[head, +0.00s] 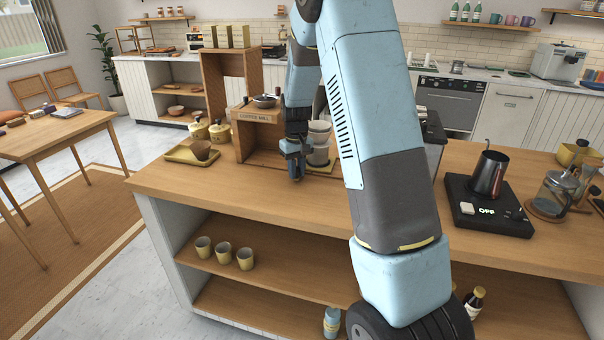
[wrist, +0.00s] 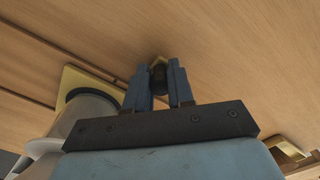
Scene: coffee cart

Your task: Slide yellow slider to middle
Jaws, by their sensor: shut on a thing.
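My gripper (head: 296,168) is low over the counter in front of the wooden coffee mill box in the head view. In the head view the slider is hidden by my gripper and arm.
The coffee mill (head: 258,134) stands just left of my gripper, and a cup stand (head: 320,150) just right. A yellow tray (head: 178,154) with a bowl is further left. A scale (head: 460,200) with a dark kettle (head: 489,174) is at right. The counter's front strip is clear.

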